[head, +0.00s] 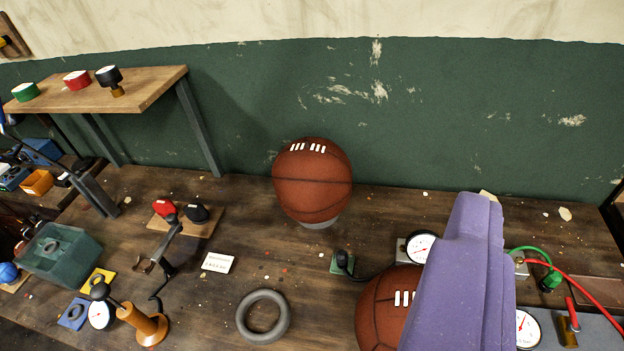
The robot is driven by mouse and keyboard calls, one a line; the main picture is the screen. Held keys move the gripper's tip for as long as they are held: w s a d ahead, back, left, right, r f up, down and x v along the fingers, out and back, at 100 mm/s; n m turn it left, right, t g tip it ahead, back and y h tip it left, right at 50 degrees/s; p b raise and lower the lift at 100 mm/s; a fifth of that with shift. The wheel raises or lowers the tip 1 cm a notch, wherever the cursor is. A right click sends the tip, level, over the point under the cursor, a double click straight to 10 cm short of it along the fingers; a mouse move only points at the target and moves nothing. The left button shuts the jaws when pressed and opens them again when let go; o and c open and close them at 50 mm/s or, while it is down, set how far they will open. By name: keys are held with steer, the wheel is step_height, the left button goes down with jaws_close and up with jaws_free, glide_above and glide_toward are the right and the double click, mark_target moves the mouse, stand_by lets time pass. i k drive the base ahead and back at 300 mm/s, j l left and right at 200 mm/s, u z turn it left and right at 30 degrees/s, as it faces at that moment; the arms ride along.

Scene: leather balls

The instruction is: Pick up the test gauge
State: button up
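Several white-dialled gauges are in view, and I cannot tell for certain which is the test gauge. A second gauge (421,247) sits on a pale block behind the lower ball. A third gauge (528,328) is at the lower right, partly hidden by my gripper. My gripper (466,265) shows as a purple shape rising from the bottom edge, right of centre. It covers part of the lower ball. Its fingers cannot be told apart.
A laced brown ball (312,180) rests on a grey ring near the wall; another ball (385,310) is at the bottom. A grey ring (263,317) and white card (218,262) lie on the bench. Green and red hoses (590,290) run at right. A raised shelf (140,90) stands at left.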

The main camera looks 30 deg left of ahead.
mark_target(109, 75)
steer(key=u, duration=1.6)
steer(key=i+j+z, duration=0.15)
steer(key=i+j, duration=0.55)
steer(key=i+j+z, duration=0.2)
steer(key=i+j, duration=0.45)
steer(key=j, duration=0.2)
